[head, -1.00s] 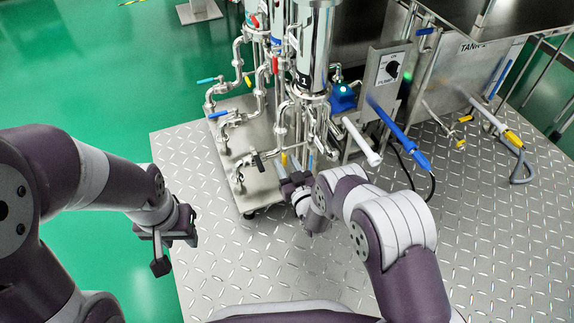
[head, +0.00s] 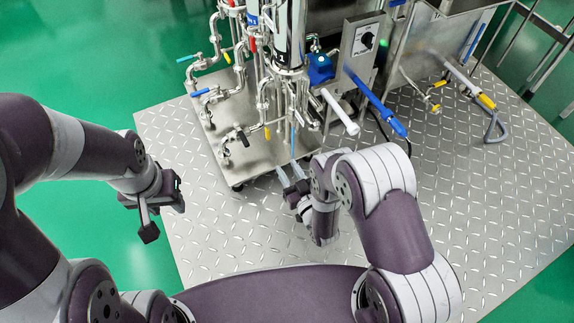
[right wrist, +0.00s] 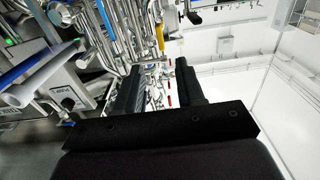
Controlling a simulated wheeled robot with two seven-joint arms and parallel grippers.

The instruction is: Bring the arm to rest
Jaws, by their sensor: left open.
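My right arm reaches over the diamond-plate platform in the head view. My right gripper (head: 288,174) is near the front edge of the washer's steel base. In the right wrist view its two black fingers (right wrist: 158,82) stand apart, with no held object visible between them. My left gripper (head: 163,207) hangs at the left in the head view, over the platform's left edge and the green floor. It is open and empty.
The washer's pipes and valves (head: 262,100) stand just beyond my right gripper. The platform's front and right (head: 480,210) are clear.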

